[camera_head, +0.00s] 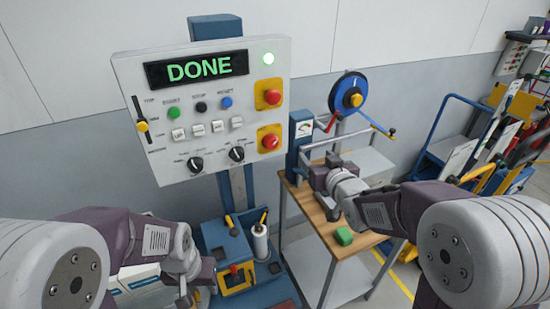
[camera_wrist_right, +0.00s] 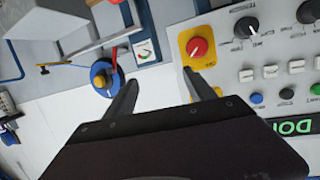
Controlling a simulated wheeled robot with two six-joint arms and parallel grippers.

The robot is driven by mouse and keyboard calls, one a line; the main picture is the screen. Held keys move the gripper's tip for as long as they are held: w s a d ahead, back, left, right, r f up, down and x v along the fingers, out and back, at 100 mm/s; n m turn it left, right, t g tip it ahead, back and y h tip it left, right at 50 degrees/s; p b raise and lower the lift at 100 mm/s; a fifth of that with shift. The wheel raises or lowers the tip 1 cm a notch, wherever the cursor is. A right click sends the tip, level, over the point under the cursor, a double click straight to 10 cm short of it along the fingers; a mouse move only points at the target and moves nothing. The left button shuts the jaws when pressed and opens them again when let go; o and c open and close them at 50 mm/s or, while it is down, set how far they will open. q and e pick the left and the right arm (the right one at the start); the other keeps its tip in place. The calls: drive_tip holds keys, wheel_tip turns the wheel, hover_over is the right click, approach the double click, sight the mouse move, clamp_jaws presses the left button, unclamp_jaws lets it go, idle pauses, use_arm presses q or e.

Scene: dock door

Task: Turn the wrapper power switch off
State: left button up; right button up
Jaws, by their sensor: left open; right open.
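The control panel (camera_head: 200,60) shows a green DONE display and a lit lamp. On its right side are two red controls on yellow plates, an upper one (camera_head: 272,96) and a lower one (camera_head: 269,141). The lower one also shows in the right wrist view (camera_wrist_right: 198,47); the upper is mostly hidden there by my finger. I cannot read which is the power switch. My right gripper (camera_head: 320,177) is open and empty, right of and below the panel; its fingers (camera_wrist_right: 162,88) spread in the wrist view. My left gripper (camera_head: 190,293) is open, low below the panel.
Two black knobs (camera_head: 195,164) and several white buttons (camera_head: 198,131) sit left of the lower red control. A wooden-topped bench (camera_head: 322,205) with a green block (camera_head: 344,236) and a blue reel (camera_head: 349,93) stand at right. A blue machine base (camera_head: 222,240) is below.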

sight(273, 146)
drive_tip(key=w+a+f+n+t+y+b, duration=0.25)
drive_tip(key=a+f+y+b, duration=0.2)
drive_tip(key=a+b, duration=0.3)
drive_tip(key=shift+g+h, duration=0.35)
drive_tip(key=p+x, duration=0.3)
drive_tip(key=x, duration=0.6)
drive_tip(key=shift+a+r, duration=0.1)
drive_tip(key=shift+a, duration=0.15)
use_arm(q)
wheel_tip(273, 146, down, 7)
drive_tip(key=shift+f, duration=0.15)
use_arm(e)
drive_tip(key=shift+c, duration=0.3)
